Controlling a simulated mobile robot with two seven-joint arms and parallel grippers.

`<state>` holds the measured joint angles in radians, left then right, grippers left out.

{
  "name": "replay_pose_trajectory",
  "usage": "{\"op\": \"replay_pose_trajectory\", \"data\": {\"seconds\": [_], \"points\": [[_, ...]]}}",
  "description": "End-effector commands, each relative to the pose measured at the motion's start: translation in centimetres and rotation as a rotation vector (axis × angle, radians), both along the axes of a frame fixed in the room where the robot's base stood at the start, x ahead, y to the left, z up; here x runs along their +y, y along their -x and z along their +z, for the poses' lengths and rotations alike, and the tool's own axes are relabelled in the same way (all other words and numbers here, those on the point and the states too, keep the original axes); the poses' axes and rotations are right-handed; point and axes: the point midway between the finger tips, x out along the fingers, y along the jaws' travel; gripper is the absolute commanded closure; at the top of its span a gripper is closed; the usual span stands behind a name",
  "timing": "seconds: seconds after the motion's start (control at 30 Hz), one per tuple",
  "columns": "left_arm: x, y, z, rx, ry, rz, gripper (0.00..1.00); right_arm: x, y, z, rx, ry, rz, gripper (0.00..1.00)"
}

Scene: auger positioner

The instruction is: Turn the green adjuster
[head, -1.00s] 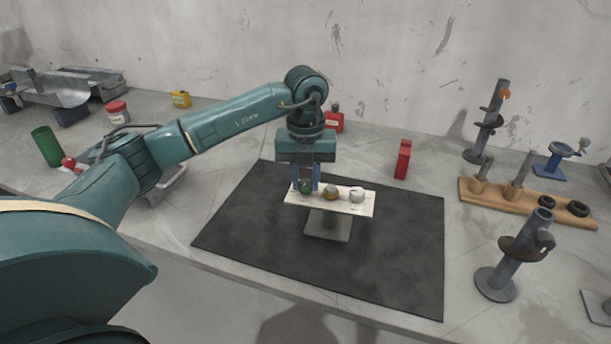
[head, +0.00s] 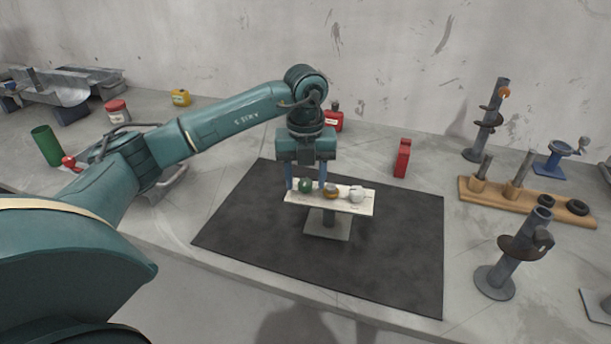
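The green adjuster (head: 305,186) is a small round knob at the left end of a pale raised panel (head: 314,201) on a stand. An orange-brown knob (head: 331,191) and a white knob (head: 356,194) sit to its right on the same panel. My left gripper (head: 306,184) points straight down over the green adjuster. Its fingers are spread, one on each side of the knob, with visible gaps. My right gripper is not in view.
The panel stands on a black mat (head: 400,250). A red container (head: 402,158) is behind it, and a wooden rack (head: 500,196) and a tilted auger post (head: 515,255) are to the right. A green cylinder (head: 46,146) is at the far left. The mat around the panel is clear.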

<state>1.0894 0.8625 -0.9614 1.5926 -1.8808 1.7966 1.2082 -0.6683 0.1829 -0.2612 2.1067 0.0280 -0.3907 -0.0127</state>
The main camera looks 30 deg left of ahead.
Motion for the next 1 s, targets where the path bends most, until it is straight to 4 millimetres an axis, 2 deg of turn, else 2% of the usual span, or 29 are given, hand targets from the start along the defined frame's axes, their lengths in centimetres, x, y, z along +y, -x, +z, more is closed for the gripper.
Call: {"op": "replay_pose_trajectory", "data": {"seconds": [0.23, 0.37, 0.8, 1.0], "points": [[0.0, 0.0, 0.1, 0.001, 0.000, -0.001, 0.52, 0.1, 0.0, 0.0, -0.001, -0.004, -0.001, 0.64], [0.0, -0.1, 1.3, -0.002, 0.001, -0.001, 0.52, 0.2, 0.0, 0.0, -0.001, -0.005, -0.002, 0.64], [0.0, 0.0, 10.6, -0.004, 0.000, -0.001, 0.52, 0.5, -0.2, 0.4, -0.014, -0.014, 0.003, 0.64], [0.0, 0.0, 12.9, -0.001, -0.001, 0.000, 0.52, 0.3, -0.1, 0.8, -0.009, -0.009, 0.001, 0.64]]}}
